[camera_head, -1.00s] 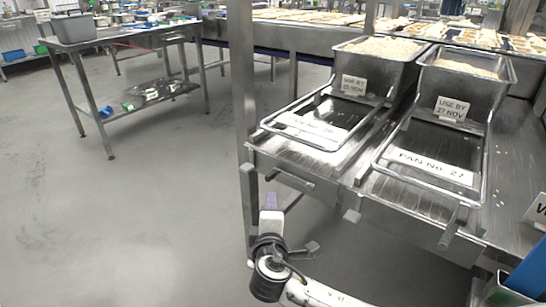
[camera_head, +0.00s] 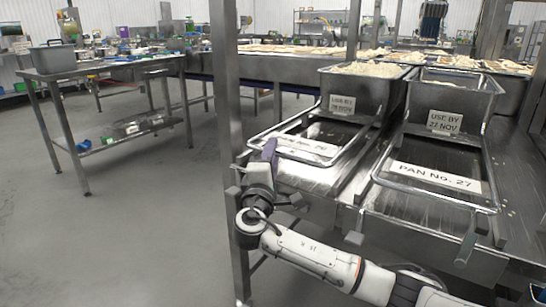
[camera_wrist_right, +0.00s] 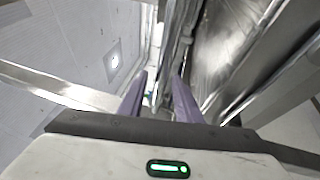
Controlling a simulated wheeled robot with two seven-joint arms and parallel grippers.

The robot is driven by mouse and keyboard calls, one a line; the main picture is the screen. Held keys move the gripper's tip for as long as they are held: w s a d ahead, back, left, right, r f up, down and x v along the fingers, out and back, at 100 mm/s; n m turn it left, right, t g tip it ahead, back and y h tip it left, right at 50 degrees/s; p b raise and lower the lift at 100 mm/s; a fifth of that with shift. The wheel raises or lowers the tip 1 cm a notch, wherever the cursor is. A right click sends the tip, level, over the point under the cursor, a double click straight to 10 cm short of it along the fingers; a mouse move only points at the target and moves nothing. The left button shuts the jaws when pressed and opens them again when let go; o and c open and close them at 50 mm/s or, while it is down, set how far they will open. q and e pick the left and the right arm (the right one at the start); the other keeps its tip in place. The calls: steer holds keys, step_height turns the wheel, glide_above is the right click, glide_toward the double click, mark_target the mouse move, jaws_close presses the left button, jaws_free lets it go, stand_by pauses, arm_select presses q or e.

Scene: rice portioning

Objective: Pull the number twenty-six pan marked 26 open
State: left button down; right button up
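The pan on the left (camera_head: 355,143), beside the one labelled PAN No. 27, has a wire-like metal frame at its front and a white number label (camera_head: 308,144) too small and foreshortened to read surely. Pale rice (camera_head: 368,69) fills its raised rear box. My right gripper (camera_head: 268,152) is at the front left corner of that pan's frame, its purple fingers pointing up. Whether it touches the frame cannot be told. In the right wrist view my right gripper (camera_wrist_right: 160,88) has its two fingers apart, with metal edges beyond them. My left gripper is out of view.
Pan 27 (camera_head: 436,174) lies to the right, with its own front frame and rear box. A steel post (camera_head: 226,100) stands just left of my right gripper. A steel table (camera_head: 100,68) with a lower shelf is at the far left. Open grey floor lies between.

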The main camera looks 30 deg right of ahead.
steer(key=shift+w+d+r, duration=0.1)
steer(key=shift+w+d, duration=0.25)
steer(key=shift+c, duration=0.4)
jaws_close()
steer(key=shift+a, duration=0.1)
